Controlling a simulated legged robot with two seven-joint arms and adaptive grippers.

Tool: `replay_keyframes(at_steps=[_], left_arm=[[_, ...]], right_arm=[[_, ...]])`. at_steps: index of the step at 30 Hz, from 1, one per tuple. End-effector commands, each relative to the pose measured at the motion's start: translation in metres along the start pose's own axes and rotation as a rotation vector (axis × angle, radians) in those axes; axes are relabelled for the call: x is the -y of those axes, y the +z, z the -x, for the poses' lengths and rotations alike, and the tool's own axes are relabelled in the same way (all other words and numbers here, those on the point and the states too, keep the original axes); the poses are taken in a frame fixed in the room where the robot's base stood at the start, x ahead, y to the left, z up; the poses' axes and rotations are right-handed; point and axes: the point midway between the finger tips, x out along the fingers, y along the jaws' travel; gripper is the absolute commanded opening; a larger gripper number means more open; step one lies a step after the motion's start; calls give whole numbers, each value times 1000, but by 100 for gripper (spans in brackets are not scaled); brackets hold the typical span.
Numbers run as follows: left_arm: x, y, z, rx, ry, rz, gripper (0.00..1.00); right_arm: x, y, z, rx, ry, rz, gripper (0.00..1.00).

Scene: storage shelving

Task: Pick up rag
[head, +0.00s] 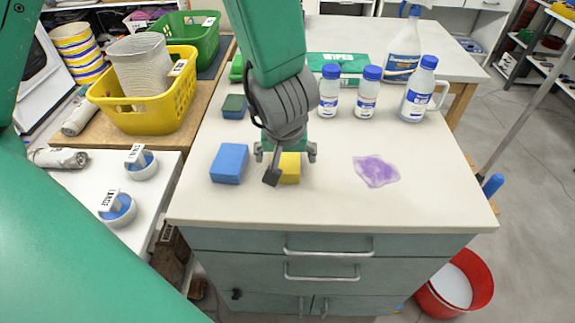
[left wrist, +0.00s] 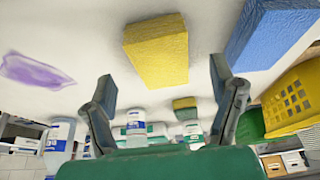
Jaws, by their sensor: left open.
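A flat, crumpled-looking purple patch (head: 377,170) lies on the white worktop, right of my left gripper. I cannot tell whether it is a thin rag or a stain. It also shows in the left wrist view (left wrist: 34,72), at the far left. My left gripper (head: 286,155) points down over a yellow sponge block (head: 290,172). In the left wrist view its fingers (left wrist: 163,80) are spread apart with nothing between them, and the yellow block (left wrist: 157,50) lies beyond the tips. My right gripper is not in view.
White bottles (head: 417,90) with blue caps stand at the back right. A yellow basket (head: 150,110) stands at left. The worktop around the purple patch is clear.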

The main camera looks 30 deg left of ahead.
Motion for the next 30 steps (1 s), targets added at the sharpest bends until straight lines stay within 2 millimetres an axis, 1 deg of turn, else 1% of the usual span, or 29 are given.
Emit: replay_keyframes(at_steps=[1, 6, 8, 10, 16, 17, 18, 20, 21, 30], left_arm=[[0, 1, -9, 1, 0, 2, 78], [-2, 0, -37, 0, -3, 0, 78], [-2, 0, -44, -2, -2, 0, 78], [-3, 0, -47, -3, -3, 0, 78], [-2, -1, -44, -4, -2, 0, 78], [-2, -2, -44, -4, -1, 0, 67], [-2, -2, -45, -3, -1, 0, 53], [-2, -2, -45, -3, -1, 0, 32], [-2, -2, -45, -2, -1, 0, 28], [-1, -2, -45, 0, -2, 1, 28]], right_arm=[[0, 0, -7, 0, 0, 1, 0], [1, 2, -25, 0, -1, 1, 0], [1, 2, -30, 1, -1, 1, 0], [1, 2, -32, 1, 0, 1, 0], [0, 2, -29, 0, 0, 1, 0], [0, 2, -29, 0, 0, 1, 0], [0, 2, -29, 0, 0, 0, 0], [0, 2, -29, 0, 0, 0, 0], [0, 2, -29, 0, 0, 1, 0], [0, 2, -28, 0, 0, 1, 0]])
